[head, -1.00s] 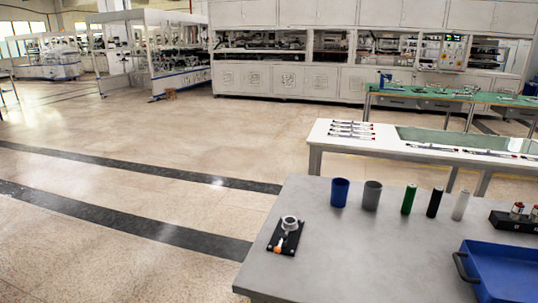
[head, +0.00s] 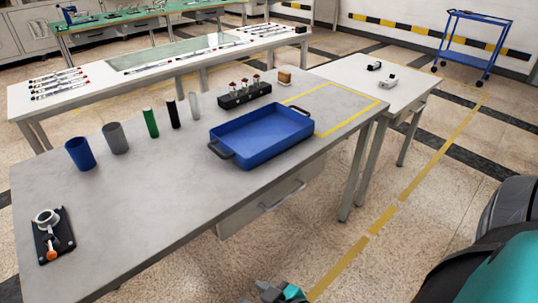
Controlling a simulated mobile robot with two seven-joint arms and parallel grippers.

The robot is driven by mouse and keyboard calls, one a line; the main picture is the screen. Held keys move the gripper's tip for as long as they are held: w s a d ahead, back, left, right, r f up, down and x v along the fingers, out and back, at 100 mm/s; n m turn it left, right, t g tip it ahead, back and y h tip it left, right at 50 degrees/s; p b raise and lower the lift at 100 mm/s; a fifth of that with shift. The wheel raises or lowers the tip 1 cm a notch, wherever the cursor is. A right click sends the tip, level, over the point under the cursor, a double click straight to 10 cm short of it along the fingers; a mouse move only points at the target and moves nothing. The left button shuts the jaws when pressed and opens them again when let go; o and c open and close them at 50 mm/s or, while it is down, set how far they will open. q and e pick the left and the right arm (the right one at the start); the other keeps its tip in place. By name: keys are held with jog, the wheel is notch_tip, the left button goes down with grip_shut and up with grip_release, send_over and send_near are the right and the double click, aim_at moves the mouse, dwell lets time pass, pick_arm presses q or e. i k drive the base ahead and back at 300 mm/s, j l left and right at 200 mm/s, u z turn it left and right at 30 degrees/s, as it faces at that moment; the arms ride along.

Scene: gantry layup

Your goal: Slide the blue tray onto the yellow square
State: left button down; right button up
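The blue tray (head: 232,132) lies on the grey worktable, with a dark handle at its left front end and another at its far right end. The yellow square (head: 352,124) is a taped outline on the same table, right of and behind the tray. The tray's right end is close to the outline's left side, and most of the tray lies outside it. A grey and teal gripper (head: 270,291), seemingly my right, shows at the bottom edge, apart from the table and tray. Its fingers are too cut off to judge. My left gripper is not seen.
A black block with several small fittings (head: 244,94) stands behind the tray, and a small brown block (head: 285,76) stands near the outline's far left corner. Blue and grey cups (head: 80,154) and several cylinders stand left. A white side table (head: 385,85) adjoins at right.

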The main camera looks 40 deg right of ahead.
aim_at(252, 139)
jog(key=j+z, duration=0.15)
jog(key=z, duration=0.25)
jog(key=j+z, duration=0.2)
jog(key=z, duration=0.25)
jog(key=j+z, duration=0.15)
jog(key=z, duration=0.25)
